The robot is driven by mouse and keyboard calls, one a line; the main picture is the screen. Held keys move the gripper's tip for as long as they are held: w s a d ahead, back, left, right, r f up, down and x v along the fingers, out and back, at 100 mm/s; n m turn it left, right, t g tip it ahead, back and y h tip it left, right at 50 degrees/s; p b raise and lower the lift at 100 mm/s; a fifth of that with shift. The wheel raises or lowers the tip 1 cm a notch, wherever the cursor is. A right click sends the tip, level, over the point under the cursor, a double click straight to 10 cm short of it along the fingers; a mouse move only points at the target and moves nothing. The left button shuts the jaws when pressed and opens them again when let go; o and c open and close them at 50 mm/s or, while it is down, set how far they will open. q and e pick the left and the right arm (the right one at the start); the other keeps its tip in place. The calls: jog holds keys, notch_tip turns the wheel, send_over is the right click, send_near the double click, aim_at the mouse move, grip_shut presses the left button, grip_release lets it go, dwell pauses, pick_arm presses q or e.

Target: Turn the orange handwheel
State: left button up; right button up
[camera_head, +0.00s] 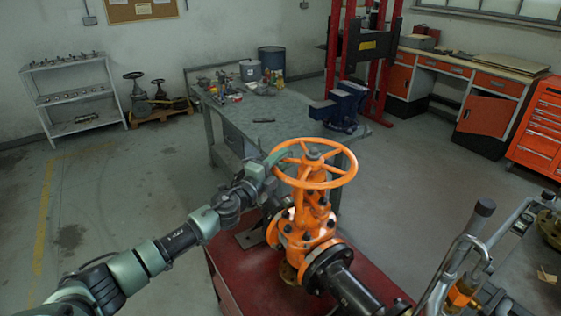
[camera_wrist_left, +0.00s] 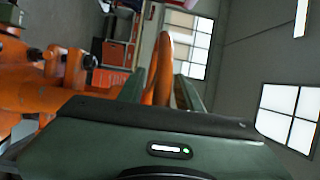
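The orange handwheel (camera_head: 338,182) sits on top of an orange gate valve (camera_head: 305,235), which stands on a red bench top. The wheel has spokes running to a grey hub nut. My left gripper (camera_head: 277,160) is at the wheel's left rim. In the left wrist view, the handwheel's rim (camera_wrist_left: 164,60) runs between the two green fingers of my left gripper (camera_wrist_left: 160,90). The valve body (camera_wrist_left: 35,90) shows at the left there. My right gripper is not in view.
A grey workbench (camera_head: 215,125) with a blue vise (camera_head: 340,105) stands behind the valve. The red bench (camera_head: 240,285) carries the valve and a dark pipe (camera_head: 355,293). Grey bent tubes (camera_head: 450,265) rise at right. Open floor lies to the left.

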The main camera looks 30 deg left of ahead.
pick_arm(q)
grip_shut()
jog(key=shift+r, duration=0.2)
dwell(1.0)
